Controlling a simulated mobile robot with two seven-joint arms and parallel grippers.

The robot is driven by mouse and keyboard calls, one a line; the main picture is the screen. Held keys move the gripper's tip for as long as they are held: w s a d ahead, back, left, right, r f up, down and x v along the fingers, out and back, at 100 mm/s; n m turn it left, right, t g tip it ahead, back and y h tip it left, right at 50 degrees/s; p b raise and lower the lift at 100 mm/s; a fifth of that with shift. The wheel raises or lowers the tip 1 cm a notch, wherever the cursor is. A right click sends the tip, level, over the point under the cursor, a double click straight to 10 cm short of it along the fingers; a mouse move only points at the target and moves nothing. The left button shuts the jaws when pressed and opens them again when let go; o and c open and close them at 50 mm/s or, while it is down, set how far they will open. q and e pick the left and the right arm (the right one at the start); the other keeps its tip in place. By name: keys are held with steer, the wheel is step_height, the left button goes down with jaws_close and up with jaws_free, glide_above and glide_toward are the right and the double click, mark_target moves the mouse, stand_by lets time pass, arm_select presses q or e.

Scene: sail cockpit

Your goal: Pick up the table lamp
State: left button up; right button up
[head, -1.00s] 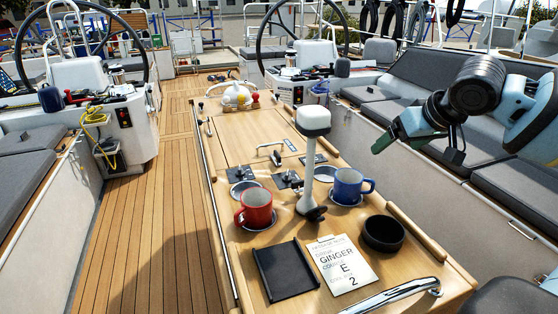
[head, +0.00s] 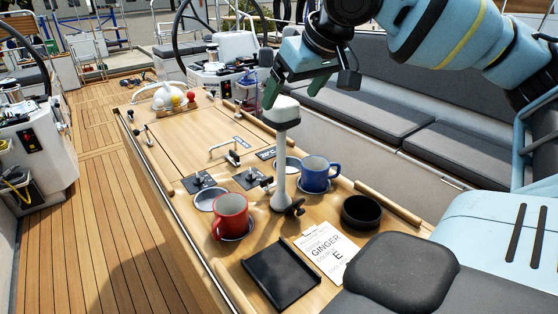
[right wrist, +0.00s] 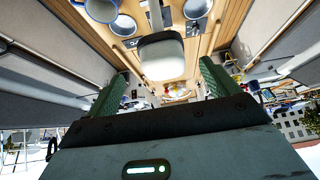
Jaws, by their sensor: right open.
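The table lamp (head: 284,150) stands upright on the wooden cockpit table (head: 185,130), with a pale squarish head on a thin white stem and a dark knob near its base. In the right wrist view the lamp head (right wrist: 161,56) shows beyond and roughly between the two spread fingers (right wrist: 161,72). I cannot tell whether a finger touches it. My left gripper is not in view.
A red mug (head: 230,215) and a blue mug (head: 316,174) flank the lamp base. A black bowl (head: 361,212), a black tray (head: 281,274) and a note card (head: 325,250) lie nearer. A metal handle (head: 224,150) sits behind. Grey bench seats (head: 370,120) run along the right.

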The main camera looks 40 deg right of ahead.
mark_target(283, 101)
steer(key=shift+x, duration=1)
steer(key=shift+w+x, duration=0.15)
steer(key=shift+x, duration=1.15)
steer(key=shift+w+x, duration=0.15)
steer(key=shift+x, duration=1.15)
steer(key=shift+a+r, duration=0.15)
steer(key=c, duration=1.8)
steer(key=shift+c, duration=0.2)
steer(key=shift+r, duration=0.15)
